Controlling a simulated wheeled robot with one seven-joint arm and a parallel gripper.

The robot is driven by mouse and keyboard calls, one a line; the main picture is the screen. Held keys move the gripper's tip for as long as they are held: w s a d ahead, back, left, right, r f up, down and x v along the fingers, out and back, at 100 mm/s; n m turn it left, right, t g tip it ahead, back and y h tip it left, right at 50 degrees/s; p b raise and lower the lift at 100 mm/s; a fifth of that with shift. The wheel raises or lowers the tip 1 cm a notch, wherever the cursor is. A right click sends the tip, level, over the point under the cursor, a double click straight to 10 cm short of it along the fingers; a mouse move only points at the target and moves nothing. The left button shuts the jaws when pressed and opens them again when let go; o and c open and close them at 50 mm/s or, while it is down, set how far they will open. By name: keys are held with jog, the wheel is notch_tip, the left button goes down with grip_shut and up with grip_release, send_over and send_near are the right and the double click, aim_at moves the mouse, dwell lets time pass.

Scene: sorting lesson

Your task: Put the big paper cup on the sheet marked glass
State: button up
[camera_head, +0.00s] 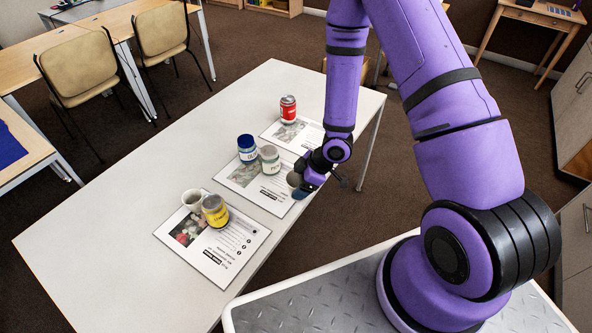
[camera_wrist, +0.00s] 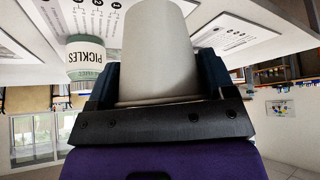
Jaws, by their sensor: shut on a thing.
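My gripper (camera_head: 302,187) is shut on a pale paper cup (camera_wrist: 153,45). In the wrist view its two dark fingers press the cup's sides. In the head view the cup (camera_head: 293,179) is partly hidden by the gripper, at the right edge of the middle sheet (camera_head: 273,198). I cannot tell whether it touches the sheet. The sheet headings are too small to read.
The near sheet (camera_head: 220,268) holds a white cup (camera_head: 192,200) and a yellow container (camera_head: 215,212). The far sheet (camera_head: 310,133) holds a red can (camera_head: 288,108). The white table (camera_head: 110,235) is clear at its left and near end.

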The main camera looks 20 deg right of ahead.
jog(key=w, duration=0.2)
jog(key=w+d, duration=0.1)
jog(key=w, duration=0.2)
jog(key=w+d, duration=0.1)
jog(key=w, duration=0.2)
jog(key=shift+w+f, duration=0.2)
jog(key=shift+f, duration=0.2)
jog(key=shift+w+f, duration=0.2)
jog(key=shift+f, duration=1.55)
jog(key=shift+f, duration=0.1)
jog(key=o, duration=0.9)
jog(key=shift+c, duration=0.2)
